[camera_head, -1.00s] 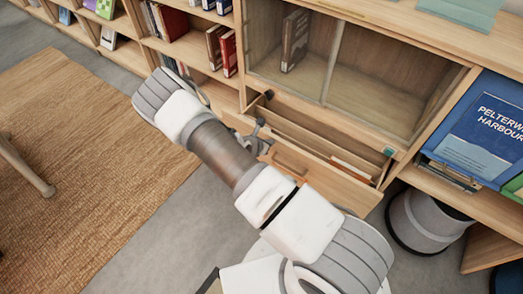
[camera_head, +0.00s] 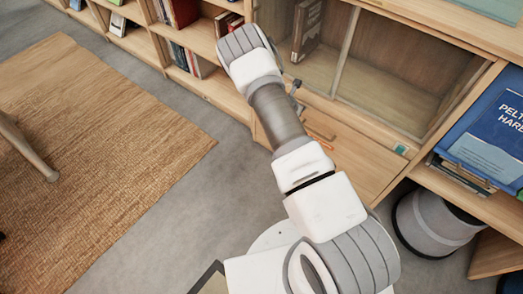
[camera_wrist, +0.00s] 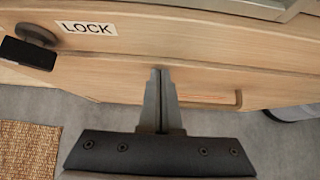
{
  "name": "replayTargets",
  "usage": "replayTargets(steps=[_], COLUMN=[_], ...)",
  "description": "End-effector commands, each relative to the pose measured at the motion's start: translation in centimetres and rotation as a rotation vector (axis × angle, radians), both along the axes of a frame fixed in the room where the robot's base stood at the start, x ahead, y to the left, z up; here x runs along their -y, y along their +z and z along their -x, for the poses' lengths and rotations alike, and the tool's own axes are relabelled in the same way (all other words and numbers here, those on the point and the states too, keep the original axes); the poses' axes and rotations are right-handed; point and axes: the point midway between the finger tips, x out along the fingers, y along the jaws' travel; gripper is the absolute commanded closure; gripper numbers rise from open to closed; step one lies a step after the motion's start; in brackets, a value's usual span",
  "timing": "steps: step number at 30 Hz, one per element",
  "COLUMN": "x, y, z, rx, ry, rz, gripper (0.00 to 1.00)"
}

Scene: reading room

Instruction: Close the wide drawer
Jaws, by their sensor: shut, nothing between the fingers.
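The wide drawer (camera_head: 352,165) is a pale wooden front low in the bookcase. In the head view no open inside shows and its front looks about flush with the cabinet; my arm hides its left part. Its wooden bar handle (camera_head: 318,132) is partly covered by my arm; the handle (camera_wrist: 228,103) shows right of the fingers in the wrist view. My gripper (camera_wrist: 160,72) is shut and empty, fingertips at the drawer front near its upper edge. Whether they touch it I cannot tell. In the head view the gripper is mostly hidden behind my arm.
A LOCK label (camera_wrist: 86,28) and a dark round knob (camera_wrist: 37,35) sit on the board above the drawer. Glass-fronted shelves (camera_head: 385,75) are above. A grey bin (camera_head: 430,225) stands at right.

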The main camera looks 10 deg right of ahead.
Motion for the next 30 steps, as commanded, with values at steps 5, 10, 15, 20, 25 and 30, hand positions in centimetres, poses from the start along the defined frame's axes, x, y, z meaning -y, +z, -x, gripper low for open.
replayTargets(steps=[5,10,15,20,25,30], x=[1.0,1.3,1.5,1.6,1.6,0.6], y=[0.0,0.1,0.2,0.3,0.4,0.4], z=[-0.7,-1.0,-1.1,-1.2,-1.2,-1.0], rx=[0.001,0.003,0.005,0.007,0.009,0.007], ry=[-0.001,-0.001,-0.001,-0.002,-0.002,-0.004], rz=[0.000,0.003,0.006,0.008,0.010,0.007], gripper=[1.00,1.00,1.00,1.00,1.00,1.00])
